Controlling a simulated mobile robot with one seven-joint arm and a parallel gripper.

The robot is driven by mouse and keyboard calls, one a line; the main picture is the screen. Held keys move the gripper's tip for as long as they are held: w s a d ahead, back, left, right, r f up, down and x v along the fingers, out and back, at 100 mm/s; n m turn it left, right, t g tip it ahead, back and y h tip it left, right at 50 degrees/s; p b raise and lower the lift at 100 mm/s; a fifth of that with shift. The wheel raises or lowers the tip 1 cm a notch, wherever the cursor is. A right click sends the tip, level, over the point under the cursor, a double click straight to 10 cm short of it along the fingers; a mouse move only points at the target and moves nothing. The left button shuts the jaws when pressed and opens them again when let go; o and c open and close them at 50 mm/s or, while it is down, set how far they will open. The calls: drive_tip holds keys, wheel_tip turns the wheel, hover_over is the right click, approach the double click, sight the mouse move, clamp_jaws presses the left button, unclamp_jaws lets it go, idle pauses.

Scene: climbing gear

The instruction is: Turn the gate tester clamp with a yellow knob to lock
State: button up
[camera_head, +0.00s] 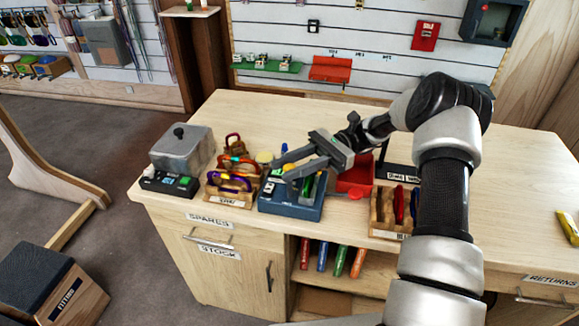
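A blue device (292,210), which looks like the gate tester, sits on the wooden counter near its front edge. It has a small black-and-white part at its left and a green part near its middle. My gripper and arm hide part of the device, and the clamp's position cannot be made out.
A wooden rack of carabiners (232,203) and a grey lidded box (182,150) stand left of the device. A red tray (356,172) is close at its right, with another wooden rack (383,222) beyond. The counter's right side (520,200) is mostly clear.

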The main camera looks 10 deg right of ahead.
drive_tip(key=shift+o, duration=1)
wheel_tip(320, 180, up, 10)
